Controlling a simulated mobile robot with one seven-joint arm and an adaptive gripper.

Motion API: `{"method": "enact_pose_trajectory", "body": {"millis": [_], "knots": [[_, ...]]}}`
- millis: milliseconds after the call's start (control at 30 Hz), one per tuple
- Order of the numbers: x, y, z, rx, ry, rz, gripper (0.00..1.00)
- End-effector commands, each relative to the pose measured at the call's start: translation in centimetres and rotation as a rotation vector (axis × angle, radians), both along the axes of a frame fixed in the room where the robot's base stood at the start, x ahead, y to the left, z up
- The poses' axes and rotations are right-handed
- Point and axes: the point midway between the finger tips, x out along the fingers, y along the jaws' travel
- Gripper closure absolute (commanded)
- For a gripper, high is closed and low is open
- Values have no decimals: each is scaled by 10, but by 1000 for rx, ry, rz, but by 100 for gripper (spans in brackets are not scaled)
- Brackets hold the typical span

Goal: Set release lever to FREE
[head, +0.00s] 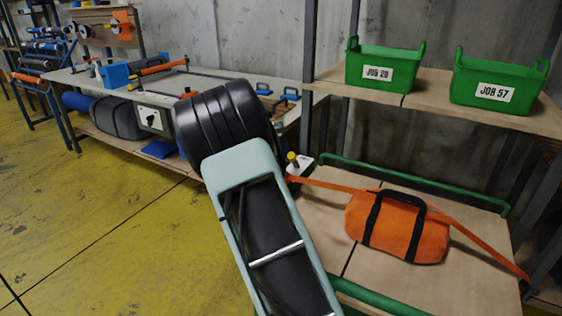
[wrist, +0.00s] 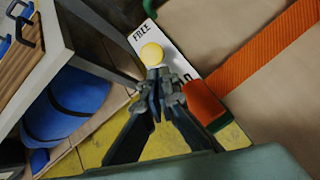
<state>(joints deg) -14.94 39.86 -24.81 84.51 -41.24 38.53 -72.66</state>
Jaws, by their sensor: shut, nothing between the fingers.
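The release lever shows a round yellow knob (wrist: 151,53) over a white label plate in the wrist view. The plate (wrist: 140,32) reads FREE at its upper end; the lettering at its other end is mostly hidden behind my fingers. My gripper (wrist: 158,76) is shut and empty, its fingertips right beside the knob on its lower side. I cannot tell whether they touch it. In the head view the yellow knob (head: 292,157) and white plate (head: 301,166) sit at the shelf's left corner, just right of my arm, which hides my gripper there. The lever's exact setting is unclear.
An orange strap (wrist: 262,48) runs close beside the plate, from an orange bag (head: 398,228) on the lower shelf. A green rail (head: 420,183) edges that shelf. Green bins (head: 384,66) stand above. A workbench (head: 70,76) stands at left; yellow floor (head: 90,220) is open.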

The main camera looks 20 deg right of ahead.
Motion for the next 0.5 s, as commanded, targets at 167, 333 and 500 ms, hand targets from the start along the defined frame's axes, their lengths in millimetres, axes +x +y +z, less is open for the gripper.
{"method": "enact_pose_trajectory", "body": {"millis": [167, 333, 500], "knots": [[0, 0, 2, 3, 2, -1, 100], [0, -2, 6, 17, 12, -2, 100], [1, -4, 6, 33, 27, -1, 100]]}}
